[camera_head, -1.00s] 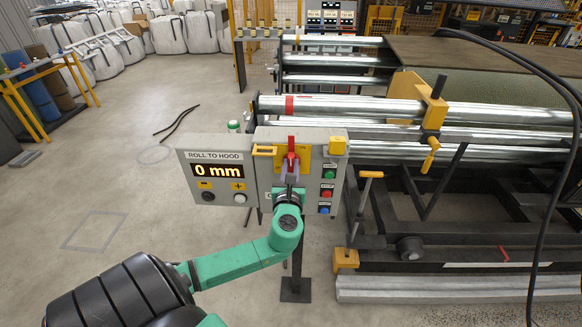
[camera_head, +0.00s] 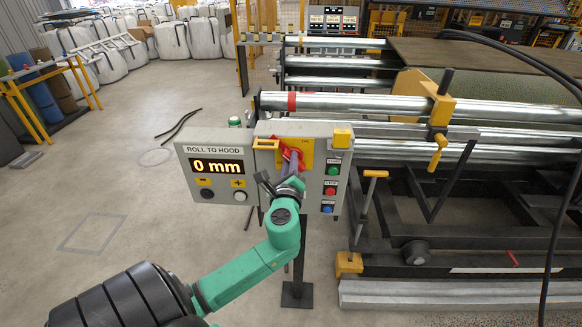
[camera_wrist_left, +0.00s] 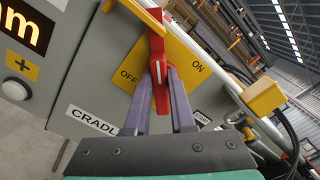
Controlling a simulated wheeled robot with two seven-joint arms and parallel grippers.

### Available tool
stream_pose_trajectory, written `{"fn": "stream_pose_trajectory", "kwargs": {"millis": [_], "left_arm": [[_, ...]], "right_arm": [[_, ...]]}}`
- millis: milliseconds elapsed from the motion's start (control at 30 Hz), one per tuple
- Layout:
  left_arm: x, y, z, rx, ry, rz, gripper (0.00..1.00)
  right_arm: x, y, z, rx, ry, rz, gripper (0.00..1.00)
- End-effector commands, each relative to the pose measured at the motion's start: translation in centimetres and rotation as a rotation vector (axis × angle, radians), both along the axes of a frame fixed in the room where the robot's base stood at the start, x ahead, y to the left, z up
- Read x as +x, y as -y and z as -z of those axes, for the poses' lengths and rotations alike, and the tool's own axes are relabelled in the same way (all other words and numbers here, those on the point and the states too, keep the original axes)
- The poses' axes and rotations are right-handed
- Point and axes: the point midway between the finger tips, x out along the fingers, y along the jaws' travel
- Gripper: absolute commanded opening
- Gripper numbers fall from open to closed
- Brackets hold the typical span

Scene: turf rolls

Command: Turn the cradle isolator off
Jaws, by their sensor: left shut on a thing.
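The cradle isolator is a red handle (camera_head: 287,150) on a yellow plate (camera_head: 307,147) at the top of the grey control box (camera_head: 262,182). The handle now leans to the upper left in the head view. In the left wrist view the red handle (camera_wrist_left: 157,65) runs between the ON and OFF words on the yellow plate (camera_wrist_left: 187,60). My left gripper (camera_head: 292,170) is shut on the handle; its purple fingers (camera_wrist_left: 161,82) lie on both sides of it. The fingers partly hide the plate and the CRADLE label. My right gripper is not in view.
A display (camera_head: 217,167) reading 0 mm is on the left of the box. Start, stop and reset buttons (camera_head: 330,190) are on its right side. A yellow block (camera_head: 342,138) sits on its top right.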

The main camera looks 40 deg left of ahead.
Motion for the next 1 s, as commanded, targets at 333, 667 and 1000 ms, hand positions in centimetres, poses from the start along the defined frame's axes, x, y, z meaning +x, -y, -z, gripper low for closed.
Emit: {"fn": "stream_pose_trajectory", "kwargs": {"millis": [333,667,1000], "left_arm": [[-0.1,-0.2,0.8,-0.266,0.199,0.000,0.00],[-0.2,-0.2,1.0,-0.488,0.368,0.000,0.00],[-0.2,-0.2,1.0,-0.616,0.465,0.001,0.00]], "right_arm": [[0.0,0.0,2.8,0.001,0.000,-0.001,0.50],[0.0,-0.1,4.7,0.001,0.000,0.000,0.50],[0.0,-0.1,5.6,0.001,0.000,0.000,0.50]]}}
